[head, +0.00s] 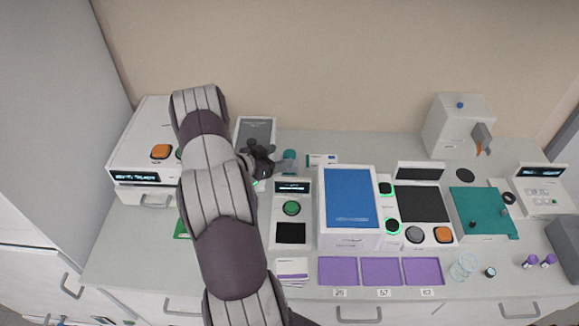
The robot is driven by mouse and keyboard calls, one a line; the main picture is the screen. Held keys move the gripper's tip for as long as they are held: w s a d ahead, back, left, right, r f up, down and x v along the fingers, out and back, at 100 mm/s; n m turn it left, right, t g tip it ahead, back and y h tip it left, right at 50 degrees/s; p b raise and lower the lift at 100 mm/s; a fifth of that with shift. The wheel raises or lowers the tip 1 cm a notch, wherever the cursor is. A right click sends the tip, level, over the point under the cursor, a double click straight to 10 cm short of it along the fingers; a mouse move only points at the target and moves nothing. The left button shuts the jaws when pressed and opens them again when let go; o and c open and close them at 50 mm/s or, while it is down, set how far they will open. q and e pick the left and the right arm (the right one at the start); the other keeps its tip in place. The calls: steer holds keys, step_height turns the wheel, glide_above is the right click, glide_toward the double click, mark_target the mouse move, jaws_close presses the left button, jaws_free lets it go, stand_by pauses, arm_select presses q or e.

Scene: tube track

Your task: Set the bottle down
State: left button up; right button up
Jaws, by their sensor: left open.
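My left arm reaches up from the bottom and bends over, with its dark left gripper (262,172) over the back left of the bench, in front of a grey-topped device (255,130). The gripper is open; its fingertips are small and partly hidden by my own arm. A small teal item (289,157), perhaps the bottle, stands just right of the gripper. I cannot tell whether they touch. No other clear bottle shows. My right gripper is not in view.
A white machine with an orange button (160,151) stands at left. A blue-topped box (350,199), purple mats (381,271), a teal mat (482,213) and a dispenser (458,125) stand to the right. Bare bench (385,148) shows at the back.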

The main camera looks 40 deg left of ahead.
mark_target(288, 155)
arm_select(q)
steer(key=p+x, duration=0.1)
steer(key=x, duration=0.1)
steer(key=p+x, duration=0.1)
steer(key=x, duration=0.1)
steer(key=p+x, duration=0.1)
steer(key=x, duration=0.1)
steer(key=shift+w+d, duration=0.2)
steer(key=shift+d, duration=0.15)
steer(key=shift+w+a+f, duration=0.1)
steer(key=shift+w+f, duration=0.15)
steer(key=shift+s+r, duration=0.1)
jaws_close()
